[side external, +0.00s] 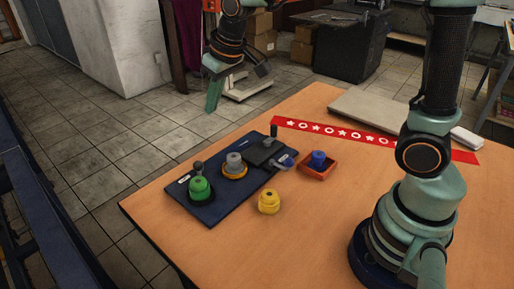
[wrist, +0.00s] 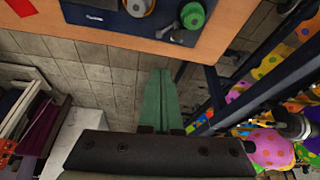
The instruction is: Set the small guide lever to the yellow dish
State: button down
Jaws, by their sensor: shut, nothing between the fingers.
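A dark blue board (side external: 214,208) lies on the table. It bears a grey knob (side external: 234,159) in a yellow-orange round dish (side external: 236,175), a green rounded piece (side external: 200,189) and a black block (side external: 262,153) with a small upright black post (side external: 273,131). A small grey-headed piece (side external: 198,167) stands behind the green one. I cannot tell which of these small parts is the guide lever. My gripper (side external: 212,105) is shut and empty, raised beyond the table's far-left edge, apart from the board. In the wrist view, its green fingers (wrist: 160,78) are together over the floor.
A yellow piece (side external: 268,202) stands in front of the board. A blue piece (side external: 318,158) sits in an orange-red tray (side external: 316,173) to the board's right. A red patterned strip (side external: 345,133) and a flat beige slab (side external: 355,110) lie behind. The table front is clear.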

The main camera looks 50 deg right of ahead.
send_over(199, 167)
jog(key=w, duration=0.4)
notch_tip(199, 167, down, 7)
jog(key=shift+a+n+g, duration=0.1)
jog(key=shift+n+g, duration=0.2)
jog(key=x, duration=0.9)
jog(key=shift+f, duration=0.45)
jog(key=shift+s+d+r, duration=0.15)
jog(key=shift+s+r, duration=0.05)
jog(key=shift+s, duration=0.7)
jog(key=shift+s+d+r, duration=0.15)
jog(key=shift+s+d, duration=0.05)
jog(key=shift+s, duration=0.75)
